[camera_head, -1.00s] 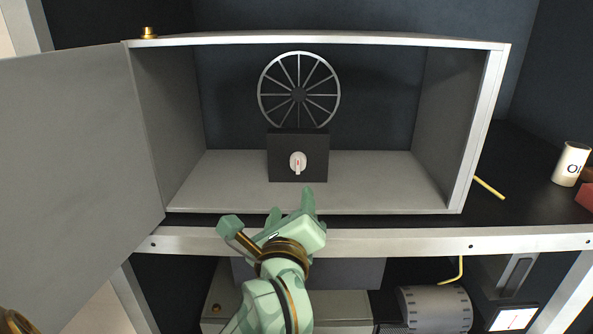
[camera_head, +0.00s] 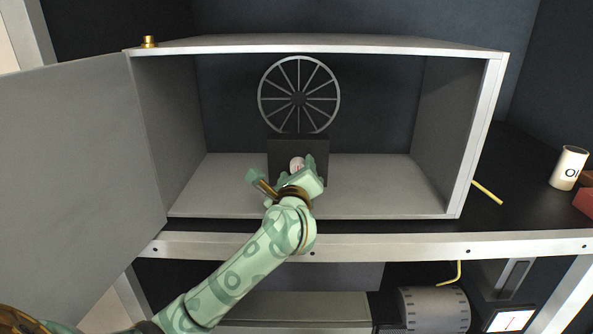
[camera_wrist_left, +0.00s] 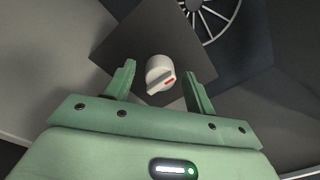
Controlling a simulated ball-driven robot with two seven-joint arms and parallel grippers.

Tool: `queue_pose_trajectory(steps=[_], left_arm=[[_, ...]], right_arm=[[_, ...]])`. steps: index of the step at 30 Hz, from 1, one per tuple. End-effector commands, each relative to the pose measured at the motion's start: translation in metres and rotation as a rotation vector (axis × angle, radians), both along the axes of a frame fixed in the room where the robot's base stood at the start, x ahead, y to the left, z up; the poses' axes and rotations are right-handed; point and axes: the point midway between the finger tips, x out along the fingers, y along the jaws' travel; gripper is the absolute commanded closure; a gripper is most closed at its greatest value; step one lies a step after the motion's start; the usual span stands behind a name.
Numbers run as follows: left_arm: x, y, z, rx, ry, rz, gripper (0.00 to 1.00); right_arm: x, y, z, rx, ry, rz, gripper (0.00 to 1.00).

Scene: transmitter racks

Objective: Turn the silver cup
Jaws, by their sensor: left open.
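A small whitish-silver knob (camera_head: 296,163) with a red mark sits on the front of a dark box (camera_head: 284,148) inside the open cabinet. I see no plain silver cup; this cup-like knob is the closest match. In the left wrist view the knob (camera_wrist_left: 159,75) appears between the two green fingers, with visible gaps on both sides. My left gripper (camera_head: 301,169) is open in front of the dark box and partly hides the knob in the head view. I cannot tell how deep the fingers reach around it. My right gripper is not in view.
A spoked wheel (camera_head: 299,94) stands above the dark box. The cabinet door (camera_head: 75,160) hangs open at the left, and the cabinet wall (camera_head: 445,135) bounds the right. The cabinet floor (camera_head: 385,185) is bare. A white can (camera_head: 568,167) stands at the far right.

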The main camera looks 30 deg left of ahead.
Motion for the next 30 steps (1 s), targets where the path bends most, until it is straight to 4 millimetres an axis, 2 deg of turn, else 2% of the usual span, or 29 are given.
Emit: queue_pose_trajectory(steps=[3,6,8,20,30], left_arm=[[-0.0002,-0.0002,-0.0001,0.0,0.0,0.0,0.48],[-0.0003,-0.0002,-0.0001,0.0,0.0,0.0,0.76],[-0.0003,-0.0002,-0.0001,0.0,0.0,0.0,0.9],[-0.0004,-0.0005,-0.0003,0.046,0.029,0.0,0.9],[-0.0001,-0.001,0.0007,0.253,0.154,-0.001,0.9]], right_arm=[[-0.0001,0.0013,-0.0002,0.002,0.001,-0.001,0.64],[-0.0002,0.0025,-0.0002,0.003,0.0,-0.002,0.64],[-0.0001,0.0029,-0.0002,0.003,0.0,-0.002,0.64],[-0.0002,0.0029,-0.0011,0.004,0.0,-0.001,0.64],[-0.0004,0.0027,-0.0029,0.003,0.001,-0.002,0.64]])
